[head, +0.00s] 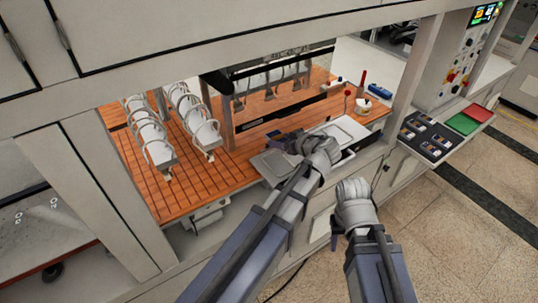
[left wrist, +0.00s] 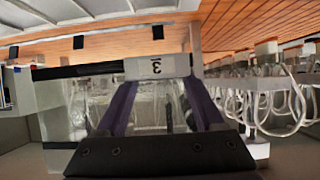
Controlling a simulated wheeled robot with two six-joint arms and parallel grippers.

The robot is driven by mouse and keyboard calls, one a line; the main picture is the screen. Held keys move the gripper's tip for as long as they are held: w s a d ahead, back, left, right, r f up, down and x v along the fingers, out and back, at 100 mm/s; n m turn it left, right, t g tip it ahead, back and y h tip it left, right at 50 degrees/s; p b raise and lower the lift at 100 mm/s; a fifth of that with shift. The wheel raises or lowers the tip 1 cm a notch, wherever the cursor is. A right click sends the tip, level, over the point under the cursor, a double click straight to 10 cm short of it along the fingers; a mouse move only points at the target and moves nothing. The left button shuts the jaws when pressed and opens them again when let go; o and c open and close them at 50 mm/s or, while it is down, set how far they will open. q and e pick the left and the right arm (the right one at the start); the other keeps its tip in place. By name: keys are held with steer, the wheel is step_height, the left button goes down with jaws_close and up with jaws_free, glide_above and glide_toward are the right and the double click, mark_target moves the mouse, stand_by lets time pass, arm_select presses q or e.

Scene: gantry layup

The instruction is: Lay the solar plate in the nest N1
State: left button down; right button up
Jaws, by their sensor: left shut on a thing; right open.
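My left gripper (head: 287,141) is over the deck's front edge, above two flat trays. Its purple fingers also show in the left wrist view (left wrist: 163,90), shut on what I take to be the solar plate. The plate's outline is hard to make out there against the fingers. A pale tab marked 3 (left wrist: 157,67) appears across the fingertips, upside down. One grey tray (head: 275,167) lies left below the gripper; a paler tray (head: 347,129) lies to its right. I cannot read which nest is N1. My right gripper (head: 352,192) is open and empty, in front of the bench.
Two rows of pale looped fittings (head: 147,130) stand on the slotted orange deck (head: 205,180) at left. A dark gantry beam (head: 285,115) crosses behind the left gripper. A frame post (head: 415,65) and a control panel (head: 465,55) stand at right.

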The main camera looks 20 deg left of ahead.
arm_select(q)
steer(key=shift+w+a, duration=0.25)
steer(key=shift+a, duration=0.1)
steer(key=shift+s+d+f+b, duration=0.1)
steer(key=shift+d+f+b, duration=0.05)
steer(key=shift+f+b, duration=0.5)
steer(key=b, duration=0.5)
glide_above(280, 166)
step_height(280, 166, down, 5)
steer(key=shift+r, duration=0.1)
arm_select(e)
step_height(280, 166, down, 6)
steer(key=shift+w+a+f, duration=0.15)
steer(key=shift+w+a, duration=0.1)
arm_select(q)
step_height(280, 166, down, 4)
steer(key=b, duration=0.3)
steer(key=shift+r+b, duration=0.1)
steer(key=shift+b, duration=0.2)
arm_select(e)
step_height(280, 166, down, 4)
steer(key=shift+r, duration=0.2)
